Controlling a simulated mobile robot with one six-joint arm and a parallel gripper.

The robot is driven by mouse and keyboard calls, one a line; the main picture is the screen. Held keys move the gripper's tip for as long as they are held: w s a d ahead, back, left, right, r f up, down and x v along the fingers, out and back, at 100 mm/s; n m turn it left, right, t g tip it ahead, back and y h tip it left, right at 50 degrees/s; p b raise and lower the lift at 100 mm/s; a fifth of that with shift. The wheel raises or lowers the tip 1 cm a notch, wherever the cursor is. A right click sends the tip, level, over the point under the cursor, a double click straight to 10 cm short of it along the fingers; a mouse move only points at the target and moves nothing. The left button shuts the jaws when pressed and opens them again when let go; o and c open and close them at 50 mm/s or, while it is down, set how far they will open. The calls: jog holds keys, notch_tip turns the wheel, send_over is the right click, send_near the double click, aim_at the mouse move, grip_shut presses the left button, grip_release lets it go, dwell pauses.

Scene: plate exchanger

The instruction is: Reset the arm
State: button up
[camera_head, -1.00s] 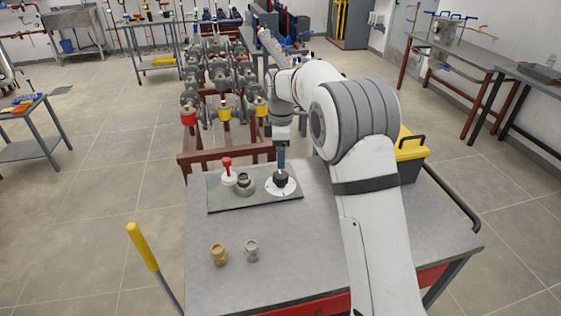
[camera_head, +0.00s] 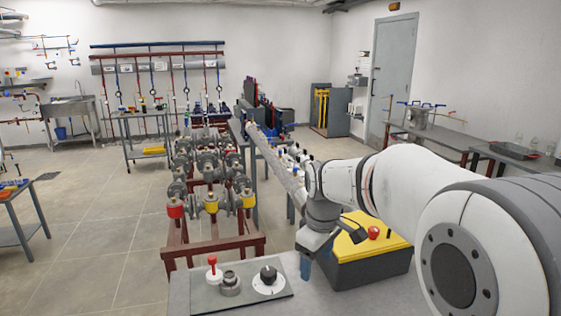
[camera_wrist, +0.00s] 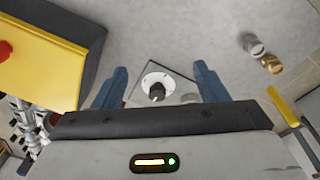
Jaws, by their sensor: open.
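My gripper (camera_head: 305,268) is raised over the grey table (camera_head: 350,300), to the right of the control panel (camera_head: 215,297). In the wrist view its two blue fingers (camera_wrist: 160,88) are spread apart with nothing held between them. The black knob on a white disc (camera_head: 268,278) stands on the panel, apart from the gripper, and shows below and between the fingers in the wrist view (camera_wrist: 157,88). A red-handled piece (camera_head: 213,268) and a grey round fitting (camera_head: 230,284) sit beside it on the panel.
Pipework with red and yellow valves (camera_head: 210,195) stands beyond the table. A silver fitting (camera_wrist: 253,45) and a brass fitting (camera_wrist: 271,64) stand on the tabletop.

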jog(key=s+d+f+m, duration=0.1)
jog(key=s+d+m, duration=0.1)
jog(key=s, duration=0.4)
jog(key=s+d+f+m, duration=0.1)
jog(key=s+d+m, duration=0.1)
jog(key=s+m, duration=0.2)
jog(key=s+d+f+m+t, duration=0.1)
jog(key=s+d+m, duration=0.2)
jog(key=s, duration=0.7)
jog(key=shift+s+f+m, duration=0.15)
jog(key=shift+s+m, duration=0.05)
jog(key=shift+m, duration=0.2)
